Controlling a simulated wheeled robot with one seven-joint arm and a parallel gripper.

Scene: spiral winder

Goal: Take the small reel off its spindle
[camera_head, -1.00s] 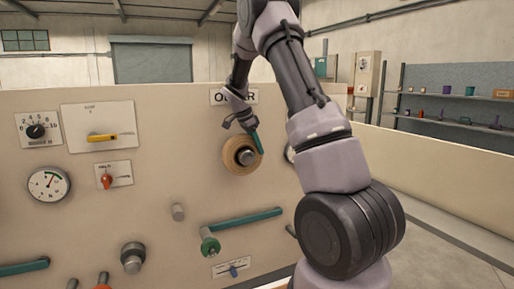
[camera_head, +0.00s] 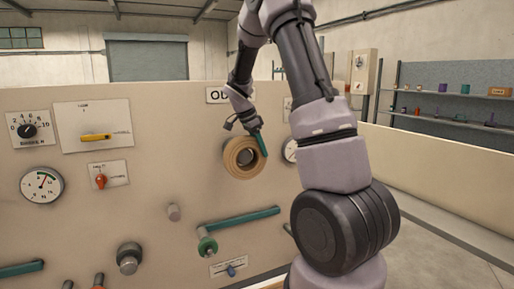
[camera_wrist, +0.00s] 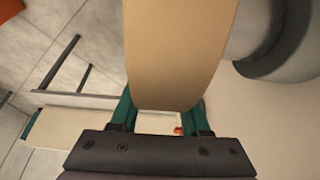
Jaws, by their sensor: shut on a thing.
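The small reel (camera_head: 236,171) is a tan ring in front of the upright panel, upper middle in the head view. My gripper (camera_head: 256,133) comes from above and is shut on the reel's upper right wall. In the wrist view the tan wall of the reel (camera_wrist: 178,50) fills the gap between my teal fingers (camera_wrist: 160,112).
The beige panel (camera_head: 130,225) carries a dial (camera_head: 28,131), gauge (camera_head: 42,185), yellow handle (camera_head: 95,137) and red knob (camera_head: 101,181). A grey peg (camera_head: 173,212), teal bar (camera_head: 241,217) and green-ringed roller (camera_head: 207,246) stick out below the reel. Shelves (camera_head: 440,120) stand behind.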

